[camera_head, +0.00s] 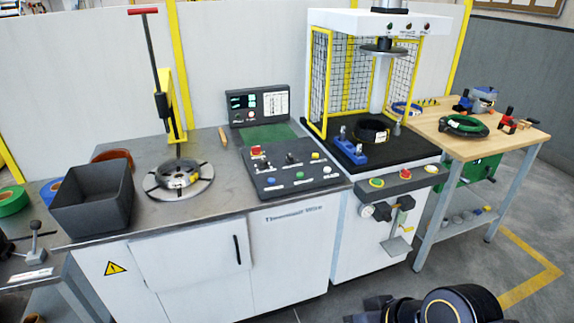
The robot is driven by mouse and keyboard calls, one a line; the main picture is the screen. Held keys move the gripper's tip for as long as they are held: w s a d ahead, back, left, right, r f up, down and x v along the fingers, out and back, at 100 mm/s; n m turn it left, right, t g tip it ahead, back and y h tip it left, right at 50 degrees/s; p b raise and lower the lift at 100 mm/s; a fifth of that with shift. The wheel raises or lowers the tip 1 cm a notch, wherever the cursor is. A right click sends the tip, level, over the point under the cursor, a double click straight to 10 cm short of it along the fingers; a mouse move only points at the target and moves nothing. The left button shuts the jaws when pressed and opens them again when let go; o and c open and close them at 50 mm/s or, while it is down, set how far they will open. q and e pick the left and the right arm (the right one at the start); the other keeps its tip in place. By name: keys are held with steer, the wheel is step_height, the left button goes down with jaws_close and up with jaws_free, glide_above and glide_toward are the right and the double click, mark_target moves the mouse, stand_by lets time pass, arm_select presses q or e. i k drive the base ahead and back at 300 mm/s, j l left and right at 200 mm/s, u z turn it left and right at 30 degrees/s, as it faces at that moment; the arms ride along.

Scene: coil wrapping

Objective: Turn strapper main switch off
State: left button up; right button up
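A dark sloped control panel (290,172) sits on the steel bench in front of a small display unit. At its upper left is a red rotary switch on a yellow plate (257,152). It may be the main switch; its setting is too small to tell. Several other knobs and coloured buttons are on the panel. The caged machine (378,95) to the right has its own front box with coloured buttons (403,180). The display unit (258,105) is lit. Neither gripper shows; only a black arm part, likely mine, shows at the bottom right.
A red-handled lever (155,75) stands behind a round coil fixture (179,180). A black bin (95,200) is at the left. A wooden table (490,140) with tools and a green coil stands at the right. The space just above the panel is clear.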

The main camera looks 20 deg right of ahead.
mark_target(256, 149)
steer(key=i+l+u, duration=0.15)
steer(key=i, duration=0.4)
steer(key=i+l+u, duration=0.15)
steer(key=i, duration=0.35)
steer(key=i+l+u, duration=0.15)
steer(key=i+l, duration=0.2)
steer(key=i, duration=0.15)
